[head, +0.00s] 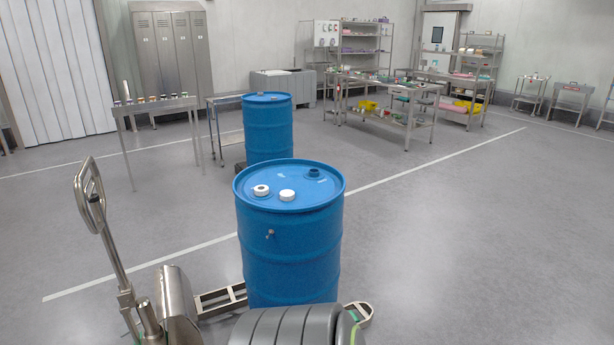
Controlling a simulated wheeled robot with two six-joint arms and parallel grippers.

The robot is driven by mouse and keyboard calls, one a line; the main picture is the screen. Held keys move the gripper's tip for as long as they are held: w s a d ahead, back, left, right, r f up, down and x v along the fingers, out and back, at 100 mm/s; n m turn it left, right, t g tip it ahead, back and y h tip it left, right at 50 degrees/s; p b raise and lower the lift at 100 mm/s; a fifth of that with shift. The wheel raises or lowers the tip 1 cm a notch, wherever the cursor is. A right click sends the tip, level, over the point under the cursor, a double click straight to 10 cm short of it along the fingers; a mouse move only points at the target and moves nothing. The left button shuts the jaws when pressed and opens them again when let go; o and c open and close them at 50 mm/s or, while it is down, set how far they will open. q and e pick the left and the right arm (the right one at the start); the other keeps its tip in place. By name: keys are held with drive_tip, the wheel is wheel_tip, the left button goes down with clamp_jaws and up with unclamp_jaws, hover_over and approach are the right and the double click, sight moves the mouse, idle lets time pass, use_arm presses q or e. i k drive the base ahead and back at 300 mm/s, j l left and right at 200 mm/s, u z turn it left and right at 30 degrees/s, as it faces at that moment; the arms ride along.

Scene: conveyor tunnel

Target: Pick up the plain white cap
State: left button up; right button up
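A dark blue raised fitting (314,174) is at the far right of the same lid. Neither of my grippers is in view, so I cannot tell whether they are open or shut.
The drum stands on a steel pallet truck with an upright handle (90,200) at left. Another blue drum (268,128) is behind. Steel tables (160,104) and shelves (360,45) stand farther back. The floor (480,240) at right is clear.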

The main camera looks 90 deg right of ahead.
sight(287, 194)
drive_tip(key=z, duration=1.85)
drive_tip(key=i+l+z, duration=0.25)
drive_tip(key=l+z, duration=0.2)
drive_tip(key=i+l+z, duration=0.25)
drive_tip(key=z, duration=0.15)
